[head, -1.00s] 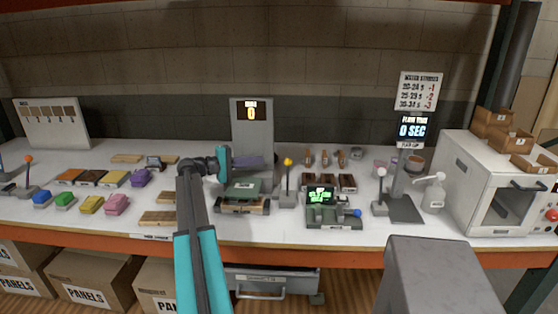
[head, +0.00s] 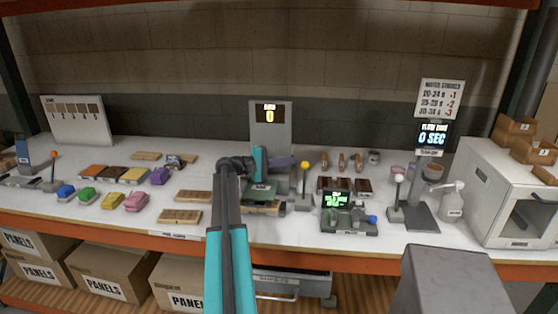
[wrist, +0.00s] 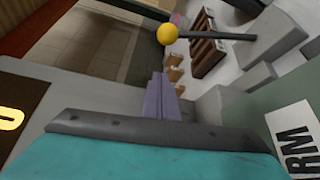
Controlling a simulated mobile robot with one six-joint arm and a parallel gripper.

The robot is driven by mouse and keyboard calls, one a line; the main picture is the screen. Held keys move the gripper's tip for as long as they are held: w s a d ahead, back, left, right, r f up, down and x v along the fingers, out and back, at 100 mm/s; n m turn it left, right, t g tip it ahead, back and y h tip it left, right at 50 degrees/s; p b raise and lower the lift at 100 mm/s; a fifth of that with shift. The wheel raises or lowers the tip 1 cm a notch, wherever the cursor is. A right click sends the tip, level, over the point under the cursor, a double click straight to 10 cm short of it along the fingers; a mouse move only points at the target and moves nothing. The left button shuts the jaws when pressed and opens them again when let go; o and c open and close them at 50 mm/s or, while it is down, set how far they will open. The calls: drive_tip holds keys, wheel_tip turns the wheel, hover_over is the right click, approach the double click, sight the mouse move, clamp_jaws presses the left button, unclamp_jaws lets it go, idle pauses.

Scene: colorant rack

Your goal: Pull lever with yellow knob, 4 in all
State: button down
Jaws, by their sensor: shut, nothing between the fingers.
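The lever with the yellow knob (head: 305,165) stands upright on a small grey base beside the press-like machine with the display reading 0 (head: 270,115). In the wrist view the yellow knob (wrist: 167,34) is at the top, its dark rod running right to the grey base. My gripper (head: 291,160) has purple fingers that are shut and empty, just left of the knob in the head view. In the wrist view the fingers (wrist: 162,95) lie below the knob, with a visible gap.
A white-knobbed lever (head: 399,178) and a device with a green screen (head: 337,200) stand to the right. An orange-knobbed lever (head: 54,154) is far left. Brown blocks (head: 345,186) sit behind the device. Coloured blocks lie on the left of the white table.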

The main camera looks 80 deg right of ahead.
sight(304, 179)
drive_tip(key=shift+s+a+r+p, duration=0.1)
drive_tip(key=shift+s+a+p, duration=0.3)
drive_tip(key=shift+s, duration=0.2)
drive_tip(key=shift+s+a+r+p, duration=0.1)
drive_tip(key=shift+s+a+p, duration=0.2)
drive_tip(key=shift+s, duration=0.35)
drive_tip(key=shift+s+a+p, duration=0.3)
drive_tip(key=shift+s+p, duration=0.15)
drive_tip(key=shift+s, duration=0.15)
